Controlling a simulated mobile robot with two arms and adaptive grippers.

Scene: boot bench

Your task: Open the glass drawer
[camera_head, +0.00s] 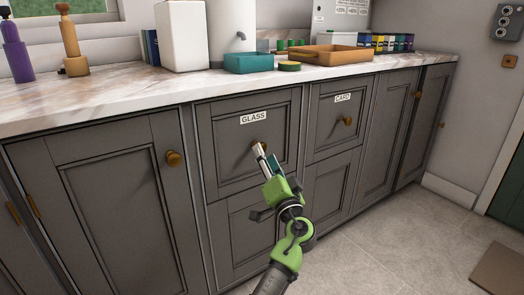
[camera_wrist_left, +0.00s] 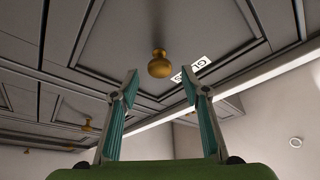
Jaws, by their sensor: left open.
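The glass drawer (camera_head: 230,150) is a grey panelled drawer front below the countertop, and it looks shut. Its white label reads GLASS (camera_head: 253,117). Its round brass knob (camera_wrist_left: 160,64) shows between and beyond the fingertips in the left wrist view; in the head view the fingers mostly cover it. My left gripper (camera_head: 260,150) is open, with its fingertips close to the knob. In the left wrist view the two fingers (camera_wrist_left: 160,82) stand apart with nothing between them. I cannot tell whether they touch the knob. My right gripper is not in view.
The card drawer (camera_head: 325,120) with its brass knob (camera_head: 347,121) is to the right. Grey cupboard doors (camera_head: 115,205) flank the drawers. The marble countertop (camera_head: 110,100) holds a teal tray (camera_head: 248,63) and an orange tray (camera_head: 325,55). The tiled floor (camera_head: 390,245) is open at right.

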